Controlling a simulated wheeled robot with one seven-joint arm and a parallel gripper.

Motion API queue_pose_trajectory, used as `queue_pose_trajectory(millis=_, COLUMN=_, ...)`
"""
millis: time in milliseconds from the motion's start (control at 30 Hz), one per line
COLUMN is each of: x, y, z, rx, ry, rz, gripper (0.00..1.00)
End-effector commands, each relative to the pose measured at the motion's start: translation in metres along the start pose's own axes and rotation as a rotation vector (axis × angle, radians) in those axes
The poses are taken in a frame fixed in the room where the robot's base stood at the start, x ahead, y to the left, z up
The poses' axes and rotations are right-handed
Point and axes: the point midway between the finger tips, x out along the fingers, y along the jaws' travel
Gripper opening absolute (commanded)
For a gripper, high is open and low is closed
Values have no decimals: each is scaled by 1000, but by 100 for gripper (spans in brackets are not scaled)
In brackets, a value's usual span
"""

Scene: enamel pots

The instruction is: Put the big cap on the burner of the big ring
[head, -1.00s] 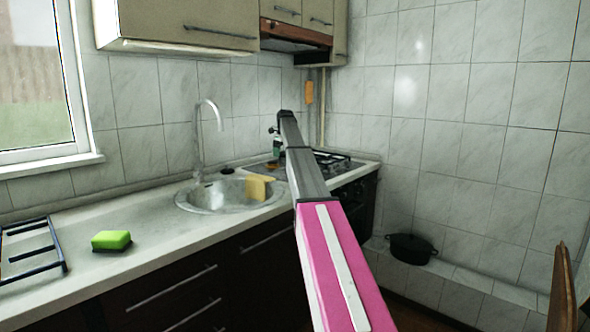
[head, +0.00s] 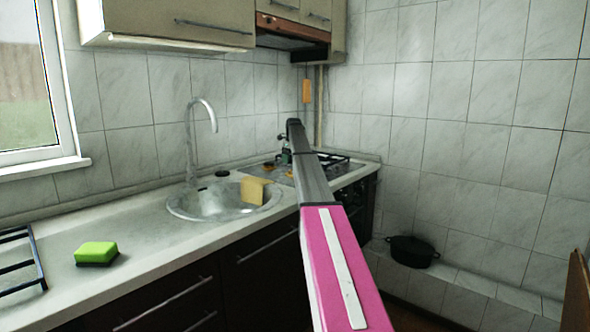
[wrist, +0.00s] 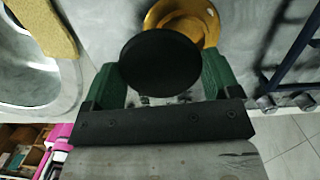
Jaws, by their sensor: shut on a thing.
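The big cap, a flat black disc (wrist: 160,62), is in my gripper (wrist: 162,76) in the wrist view. The green fingers are shut on it from both sides. A brass-coloured round burner (wrist: 209,28) shows beyond the cap, at the top and slightly right. The cap covers part of it in the picture, and a gap in height cannot be judged. In the head view my arm reaches to the hob (head: 337,168); its own links hide the cap and much of the hob there.
A steel sink (head: 190,207) with a yellow cloth or sponge (head: 254,189) is left of the hob. Dark grate bars (wrist: 292,55) are right of the burner in the wrist view. A green sponge (head: 97,252) lies on the counter. A black pot (head: 412,251) stands low at right.

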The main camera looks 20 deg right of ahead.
Motion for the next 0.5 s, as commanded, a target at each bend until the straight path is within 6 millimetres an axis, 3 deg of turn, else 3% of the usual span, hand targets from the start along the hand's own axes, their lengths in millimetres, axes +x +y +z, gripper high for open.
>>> queue_pose_trajectory(millis=100, x=12, y=-20, z=-7, rx=0, ry=1, rz=1, gripper=55)
queue_pose_trajectory(millis=200, x=17, y=-27, z=-11, rx=-1, ry=0, rz=0, gripper=55)
queue_pose_trajectory(millis=500, x=49, y=-27, z=-16, rx=-1, ry=1, rz=2, gripper=55)
